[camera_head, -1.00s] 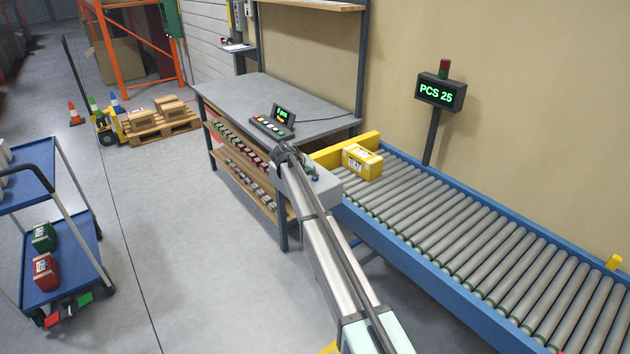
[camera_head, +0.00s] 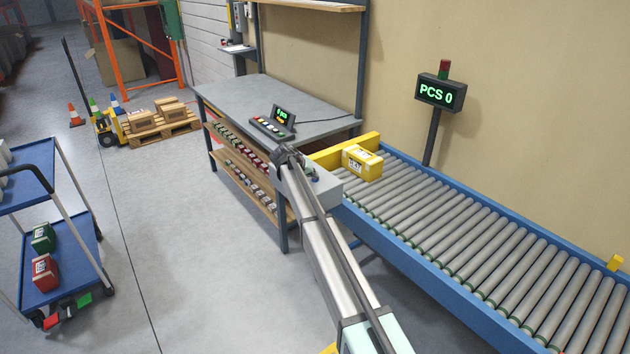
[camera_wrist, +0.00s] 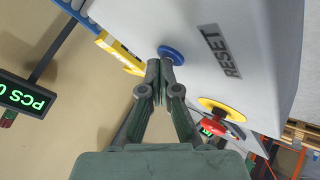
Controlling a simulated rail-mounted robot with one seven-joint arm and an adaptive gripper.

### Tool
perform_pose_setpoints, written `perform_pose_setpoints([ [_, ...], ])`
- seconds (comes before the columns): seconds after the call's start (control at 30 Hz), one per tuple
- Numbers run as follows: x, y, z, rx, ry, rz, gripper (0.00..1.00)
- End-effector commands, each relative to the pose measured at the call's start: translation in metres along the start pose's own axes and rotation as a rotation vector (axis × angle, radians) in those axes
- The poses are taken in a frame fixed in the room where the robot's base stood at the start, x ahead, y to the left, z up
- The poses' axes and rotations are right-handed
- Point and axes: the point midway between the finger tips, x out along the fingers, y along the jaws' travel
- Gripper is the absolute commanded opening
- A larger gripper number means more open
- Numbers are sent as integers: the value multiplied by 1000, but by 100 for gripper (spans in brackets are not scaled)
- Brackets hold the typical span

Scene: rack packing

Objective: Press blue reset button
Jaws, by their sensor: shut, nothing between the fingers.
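The blue reset button (camera_wrist: 172,53) sits on a light grey box in the wrist view, beside the printed word RESET (camera_wrist: 218,51). My gripper (camera_wrist: 160,64) is shut and empty. Its fingertips are at the blue button and overlap its lower edge in the picture; they look to be touching it. The display (camera_head: 440,92) reads PCS 0.
A red stop button (camera_wrist: 217,125) on a yellow disc (camera_wrist: 218,106) sits on the same box. A grey workbench (camera_head: 270,100) stands behind, and a blue cart (camera_head: 62,265) stands at left.

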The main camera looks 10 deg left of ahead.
Motion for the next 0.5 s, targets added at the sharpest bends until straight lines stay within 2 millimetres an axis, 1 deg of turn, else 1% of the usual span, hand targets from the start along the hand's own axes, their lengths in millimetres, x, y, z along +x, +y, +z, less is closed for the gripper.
perform_pose_setpoints([
  [0.33,1,0,1,0,-1,0,0],
  [0.5,-3,2,-2,0,-1,0,0],
])
